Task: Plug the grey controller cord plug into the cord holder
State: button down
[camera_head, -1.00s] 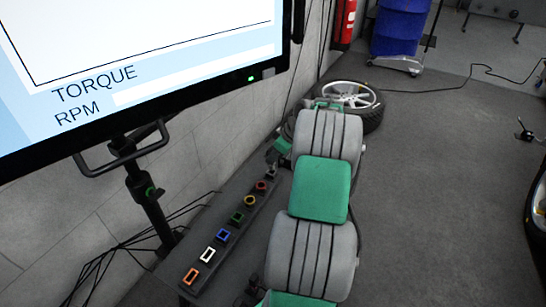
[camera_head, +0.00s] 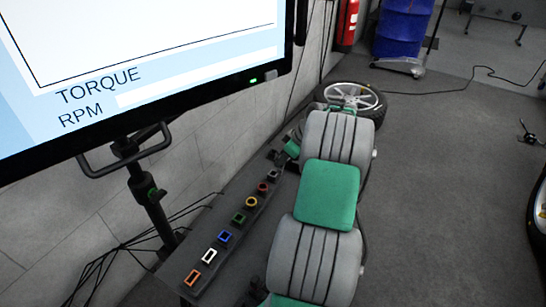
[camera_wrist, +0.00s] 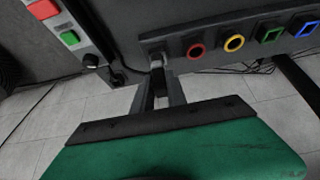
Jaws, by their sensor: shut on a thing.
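In the wrist view my gripper (camera_wrist: 161,82) is shut on the grey controller cord plug (camera_wrist: 157,63), a small pale grey piece at the fingertips. The cord holder is a dark bar (camera_wrist: 216,40) with a row of coloured sockets. The plug is at the bar's left end, left of the red socket. The fingers and plug hide the place where plug and holder meet, so I cannot tell how deep it sits. In the head view the cord holder (camera_head: 223,252) runs along the wall, and the gripper end is mostly hidden beyond my arm.
A red socket (camera_wrist: 196,50) and a yellow one (camera_wrist: 234,43) are nearest the plug. A panel with red and green buttons (camera_wrist: 69,38) stands at left. A large screen (camera_head: 150,70) on a stand overhangs the holder.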

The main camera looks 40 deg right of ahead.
jog(key=s, duration=0.1)
jog(key=s+d, duration=0.1)
jog(key=s, duration=0.2)
jog(key=shift+s+d, duration=0.35)
jog(key=shift+d+r, duration=0.1)
jog(key=shift+w+d+p, duration=0.75)
jog(key=shift+d+p, duration=0.85)
jog(key=shift+d, duration=0.45)
jog(key=shift+w+d+p, duration=0.75)
jog(key=shift+d+p, duration=0.85)
jog(key=shift+d, duration=0.5)
jog(key=shift+w+d+p, duration=0.75)
jog(key=shift+d+p, duration=0.85)
jog(key=shift+d, duration=0.45)
